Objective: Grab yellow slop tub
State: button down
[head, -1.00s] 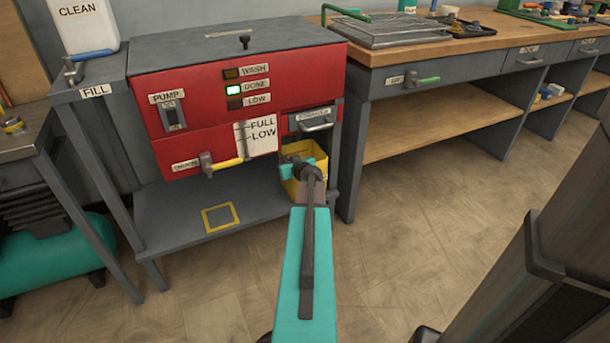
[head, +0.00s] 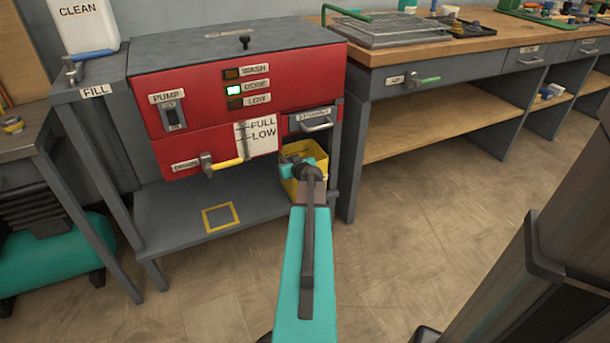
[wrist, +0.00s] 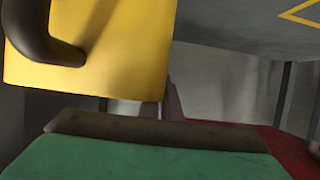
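The yellow slop tub (head: 290,186) sits on the lower shelf at the right end, below the small drawer of the red wash unit. My arm covers part of it in the head view. In the wrist view, the tub's yellow wall (wrist: 120,65) fills the upper left, with a dark curved handle (wrist: 45,38) on it. My gripper (wrist: 155,128) shows as a teal body with a brown edge along the bottom of the wrist view, close to the tub. I cannot see both fingertips, or whether they touch the tub.
The red wash unit (head: 205,135) overhangs the grey shelf (head: 165,212), which bears an empty yellow square outline (head: 219,218). A yellow-handled drain lever (head: 226,164) and a table leg (head: 333,165) are near the tub. A wooden bench (head: 440,45) stands right; the floor before it is clear.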

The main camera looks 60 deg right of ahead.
jog(key=shift+r, duration=0.15)
jog(key=shift+r+p, duration=0.65)
jog(key=shift+r, duration=0.9)
jog(key=s+a+r+p, duration=0.1)
jog(key=s+a+p, duration=0.7)
jog(key=a+p, duration=0.4)
jog(key=shift+a+r+p, duration=0.3)
jog(key=shift+a+p, duration=0.05)
jog(key=shift+a, duration=0.25)
jog(key=shift+s+f, duration=0.1)
jog(key=shift+s, duration=0.05)
